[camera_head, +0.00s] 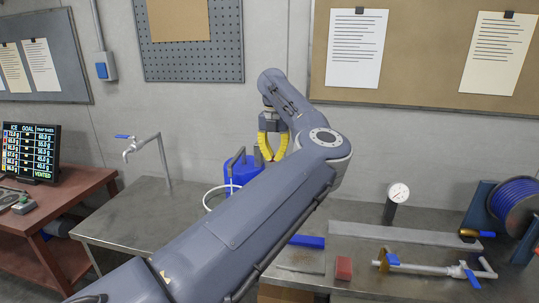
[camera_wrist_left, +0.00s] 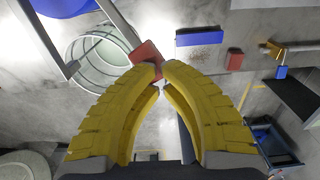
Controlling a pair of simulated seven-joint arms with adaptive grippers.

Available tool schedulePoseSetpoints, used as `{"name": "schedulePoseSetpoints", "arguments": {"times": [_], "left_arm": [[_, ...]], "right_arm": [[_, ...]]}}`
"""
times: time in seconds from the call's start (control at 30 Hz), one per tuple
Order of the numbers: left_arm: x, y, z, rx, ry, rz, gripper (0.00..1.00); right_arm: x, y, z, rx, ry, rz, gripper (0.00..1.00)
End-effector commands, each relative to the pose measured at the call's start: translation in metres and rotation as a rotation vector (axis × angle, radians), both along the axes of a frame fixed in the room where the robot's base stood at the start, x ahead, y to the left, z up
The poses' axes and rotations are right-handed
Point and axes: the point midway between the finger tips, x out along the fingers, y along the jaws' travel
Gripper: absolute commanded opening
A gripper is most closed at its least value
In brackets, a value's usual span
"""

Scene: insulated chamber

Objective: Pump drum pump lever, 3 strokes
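The blue drum (camera_head: 244,169) stands at the back between the two benches, partly hidden by my left arm. A grey pump part (camera_head: 236,158) rises from its top; I cannot tell in the head view if this is the lever. My left gripper (camera_head: 273,157) hangs with yellow fingers down, just right of the drum top. A grey bar with a red end piece (camera_wrist_left: 147,54), possibly the lever, lies just beyond the left fingertip; contact is unclear. My right gripper is out of view.
A clear round vessel (camera_wrist_left: 98,55) lies below, left of the fingers. A metal tap (camera_head: 160,150) stands on the left bench (camera_head: 130,215). A red block (camera_head: 343,268), a gauge (camera_head: 398,193), a valve pipe (camera_head: 435,268) and a blue hose reel (camera_head: 513,200) are on the right bench.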

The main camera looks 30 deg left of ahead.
Motion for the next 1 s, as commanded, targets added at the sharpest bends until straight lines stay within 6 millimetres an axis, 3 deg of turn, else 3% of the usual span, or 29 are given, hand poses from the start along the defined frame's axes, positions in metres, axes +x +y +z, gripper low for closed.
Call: {"name": "schedulePoseSetpoints", "arguments": {"times": [1.0], "left_arm": [[0.000,0.000,-0.040,-0.001,0.002,-0.001,0.00]], "right_arm": [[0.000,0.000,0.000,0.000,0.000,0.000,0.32]]}}
